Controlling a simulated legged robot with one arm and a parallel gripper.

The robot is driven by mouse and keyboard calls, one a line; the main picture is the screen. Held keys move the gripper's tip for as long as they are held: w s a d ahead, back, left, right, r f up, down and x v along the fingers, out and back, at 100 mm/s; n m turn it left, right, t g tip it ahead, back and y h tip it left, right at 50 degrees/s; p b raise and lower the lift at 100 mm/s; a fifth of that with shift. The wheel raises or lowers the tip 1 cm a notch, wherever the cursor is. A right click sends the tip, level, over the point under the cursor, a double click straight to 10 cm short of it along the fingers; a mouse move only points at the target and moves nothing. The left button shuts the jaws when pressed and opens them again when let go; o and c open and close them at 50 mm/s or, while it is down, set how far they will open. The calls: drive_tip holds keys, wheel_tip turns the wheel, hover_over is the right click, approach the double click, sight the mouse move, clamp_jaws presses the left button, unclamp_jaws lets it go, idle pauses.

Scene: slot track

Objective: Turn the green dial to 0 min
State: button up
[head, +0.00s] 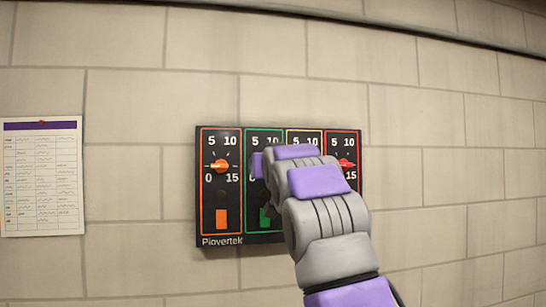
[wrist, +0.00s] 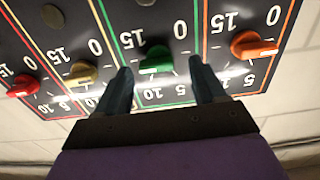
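The green dial (wrist: 157,59) sits on the black panel (head: 230,130) in the green-framed column. In the wrist view the panel appears upside down. The dial's 0 is at its upper right there, its 15 at upper left, and 5 and 10 below. A pale mark shows on the dial's lower side, but its exact reading is hard to tell. My gripper (wrist: 161,70) is open, with one finger on each side of the green dial; I cannot tell whether they touch it. In the head view my arm hides this dial.
An orange dial (head: 219,166) is left of the green column, and a red dial (head: 346,163) is at the far right. A yellow dial (wrist: 82,74) lies between green and red. Coloured switches (head: 222,219) sit below. A paper chart (head: 41,178) hangs on the wall.

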drive_tip(key=shift+w+a+f, duration=0.25)
drive_tip(key=shift+w+a, duration=0.6)
drive_tip(key=shift+w, duration=0.05)
drive_tip(key=shift+w+d, duration=0.15)
drive_tip(key=shift+d, duration=0.5)
drive_tip(key=shift+d+r, duration=0.1)
drive_tip(key=shift+d, duration=0.4)
drive_tip(key=c, duration=0.3)
drive_tip(key=shift+a, duration=0.5)
drive_tip(key=c, duration=0.5)
drive_tip(key=shift+d, duration=0.15)
drive_tip(key=shift+c, duration=1.3)
